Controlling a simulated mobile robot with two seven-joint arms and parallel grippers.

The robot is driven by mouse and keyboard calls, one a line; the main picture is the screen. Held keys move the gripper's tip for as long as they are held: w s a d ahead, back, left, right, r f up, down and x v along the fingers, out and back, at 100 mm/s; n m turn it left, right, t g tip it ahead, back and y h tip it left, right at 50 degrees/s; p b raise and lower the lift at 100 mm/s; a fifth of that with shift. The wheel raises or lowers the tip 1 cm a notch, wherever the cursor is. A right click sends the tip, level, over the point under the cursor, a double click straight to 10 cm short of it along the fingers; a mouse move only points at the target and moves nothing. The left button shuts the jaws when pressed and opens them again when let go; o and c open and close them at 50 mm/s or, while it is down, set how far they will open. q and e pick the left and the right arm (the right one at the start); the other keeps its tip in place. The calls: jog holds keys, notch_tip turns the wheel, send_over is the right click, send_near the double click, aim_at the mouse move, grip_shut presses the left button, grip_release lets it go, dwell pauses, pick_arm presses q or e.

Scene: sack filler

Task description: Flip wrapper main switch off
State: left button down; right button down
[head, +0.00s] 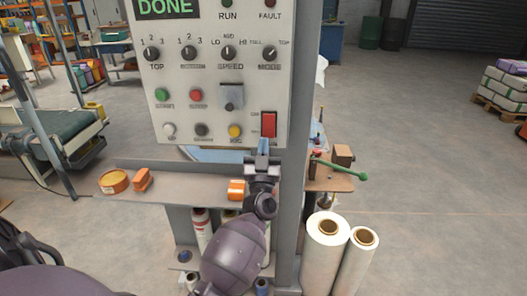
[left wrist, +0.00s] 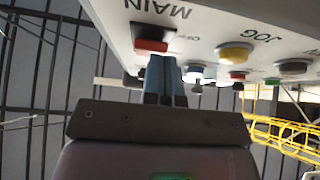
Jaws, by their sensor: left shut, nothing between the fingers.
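The wrapper's main switch (head: 269,124) is a red rocker at the lower right corner of the grey control panel (head: 215,20). ON and OFF marks stand beside it. My left gripper (head: 263,147) is just below the switch, with its blue fingers shut and empty, pointing up at the panel. In the left wrist view the red switch (left wrist: 152,42) shows under the word MAIN, close ahead of the left fingertips (left wrist: 160,66). I cannot tell whether they touch it, or which way the rocker is tipped. My right gripper is not in view.
A yellow JOG button (head: 235,131) and other buttons sit left of the switch. Below the panel is a shelf (head: 190,187) with orange items. A green-handled lever (head: 342,171) juts out at right. White film rolls (head: 327,250) stand on the floor.

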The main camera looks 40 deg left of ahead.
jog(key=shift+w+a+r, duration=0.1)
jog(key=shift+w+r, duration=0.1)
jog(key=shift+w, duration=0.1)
